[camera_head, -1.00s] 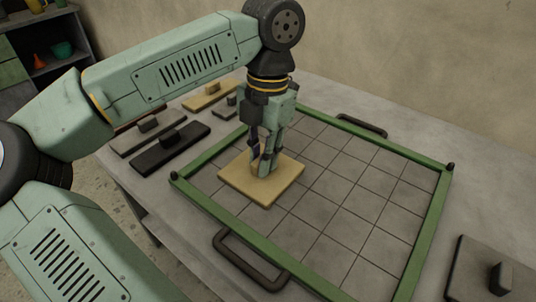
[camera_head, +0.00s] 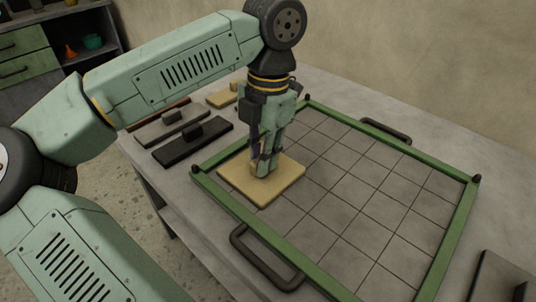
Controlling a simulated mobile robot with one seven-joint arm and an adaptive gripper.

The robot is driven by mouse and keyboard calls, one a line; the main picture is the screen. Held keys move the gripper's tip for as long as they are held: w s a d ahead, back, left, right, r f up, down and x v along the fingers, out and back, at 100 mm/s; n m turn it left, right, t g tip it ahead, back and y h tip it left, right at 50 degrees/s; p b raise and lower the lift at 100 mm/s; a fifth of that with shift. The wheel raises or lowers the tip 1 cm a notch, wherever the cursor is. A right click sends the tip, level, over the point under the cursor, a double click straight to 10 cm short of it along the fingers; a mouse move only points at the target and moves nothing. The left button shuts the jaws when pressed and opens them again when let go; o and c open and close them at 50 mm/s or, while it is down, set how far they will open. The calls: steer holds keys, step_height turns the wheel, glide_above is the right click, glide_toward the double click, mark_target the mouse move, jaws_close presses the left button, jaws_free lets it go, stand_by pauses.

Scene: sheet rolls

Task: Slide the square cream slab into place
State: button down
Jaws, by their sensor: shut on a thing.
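The square cream slab (camera_head: 283,180) lies flat at the left side of the green-framed tray (camera_head: 446,240), over its grid of grey squares. Its lower-left edge is close beside the tray's near-left rail (camera_head: 300,266); I cannot tell whether they touch. My gripper (camera_head: 262,170) points down over the slab's middle and is shut on its knob, which the fingers mostly hide.
A black slab with a knob (camera_head: 193,144), a grey slab (camera_head: 158,130) and a partly hidden tan slab (camera_head: 221,98) lie left of the tray. A dark slab (camera_head: 493,277) lies at lower right. Dark handles stick out from the tray (camera_head: 264,262). The grid's right part is empty.

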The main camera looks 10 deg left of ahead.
steer(key=shift+s+a, duration=0.2)
steer(key=shift+a, duration=1)
steer(key=c, duration=1.4)
jaws_free()
steer(key=shift+c, duration=0.2)
steer(key=shift+r, duration=0.1)
